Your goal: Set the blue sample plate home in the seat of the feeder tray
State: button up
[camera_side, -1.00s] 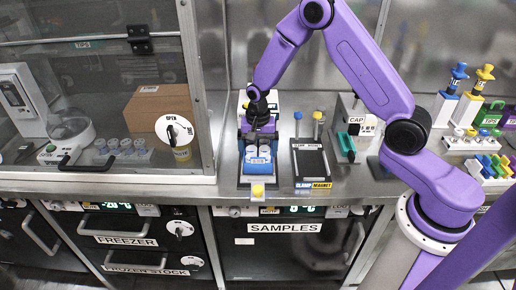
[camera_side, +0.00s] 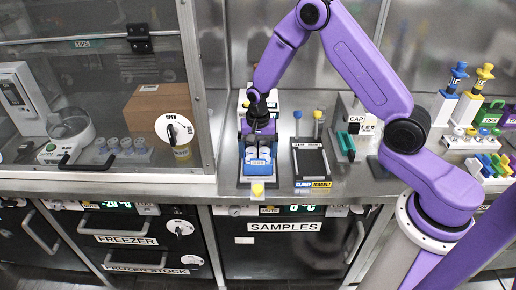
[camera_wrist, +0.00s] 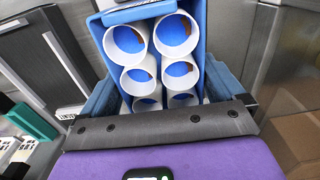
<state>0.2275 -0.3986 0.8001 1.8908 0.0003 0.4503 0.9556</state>
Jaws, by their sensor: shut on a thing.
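My gripper (camera_side: 258,146) reaches down from above and is shut on the plate. In the wrist view the plate (camera_wrist: 152,58) fills the upper middle, between my fingers (camera_wrist: 160,96), one on each side. The underside of the plate and the seat are hidden, so I cannot tell whether the plate is fully down or level in it.
A dark clamp magnet stand (camera_side: 310,162) is just right of the tray. The glass cabinet (camera_side: 205,100) stands close on the left. Bottles and racks (camera_side: 470,130) stand at the far right.

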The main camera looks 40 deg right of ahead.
aim_at(258, 149)
jog(key=shift+f, duration=0.55)
jog(key=o, duration=0.8)
jog(key=shift+r, duration=0.1)
notch_tip(258, 149, up, 17)
jog(key=shift+r, duration=0.15)
